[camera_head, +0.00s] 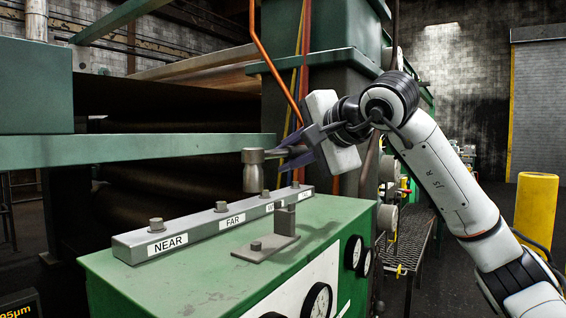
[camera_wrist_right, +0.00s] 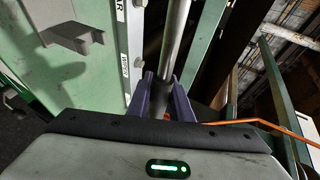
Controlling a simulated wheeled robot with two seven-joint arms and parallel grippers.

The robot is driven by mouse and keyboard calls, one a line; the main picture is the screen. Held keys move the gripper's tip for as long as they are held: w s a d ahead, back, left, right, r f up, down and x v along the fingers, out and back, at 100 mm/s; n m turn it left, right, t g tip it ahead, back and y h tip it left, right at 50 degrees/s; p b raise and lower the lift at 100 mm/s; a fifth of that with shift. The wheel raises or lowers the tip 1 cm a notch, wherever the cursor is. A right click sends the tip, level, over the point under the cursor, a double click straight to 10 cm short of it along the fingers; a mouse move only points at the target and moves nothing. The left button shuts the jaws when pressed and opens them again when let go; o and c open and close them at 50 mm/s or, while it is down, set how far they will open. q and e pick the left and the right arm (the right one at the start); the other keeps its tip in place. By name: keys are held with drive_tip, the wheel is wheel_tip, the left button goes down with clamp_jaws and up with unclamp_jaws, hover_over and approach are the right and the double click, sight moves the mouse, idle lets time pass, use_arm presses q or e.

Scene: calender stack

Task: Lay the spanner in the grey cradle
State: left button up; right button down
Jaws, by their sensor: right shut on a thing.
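My right gripper (camera_head: 292,152) is shut on the grey metal spanner (camera_head: 254,172), whose socket-like head points down on the left. The spanner is held in the air above the green cabinet. In the right wrist view, the purple fingers (camera_wrist_right: 163,98) close around the spanner's round shaft (camera_wrist_right: 174,38), which runs up out of the picture. The grey cradle (camera_head: 265,249), a flat plate with an upright at its right end, stands on the cabinet top, below the spanner and apart from it. The cradle also appears at upper left in the right wrist view (camera_wrist_right: 72,36). My left gripper is out of view.
A grey bar (camera_head: 195,230) with several bolts and labels such as NEAR and FAR runs along the cabinet top (camera_head: 190,285) behind the cradle. Dark rollers (camera_head: 165,185) and a green beam (camera_head: 150,150) lie beyond. Gauges (camera_head: 316,300) line the cabinet's front. The front cabinet top is clear.

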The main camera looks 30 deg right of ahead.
drive_tip(key=shift+s+r, duration=0.2)
drive_tip(key=shift+s, duration=0.2)
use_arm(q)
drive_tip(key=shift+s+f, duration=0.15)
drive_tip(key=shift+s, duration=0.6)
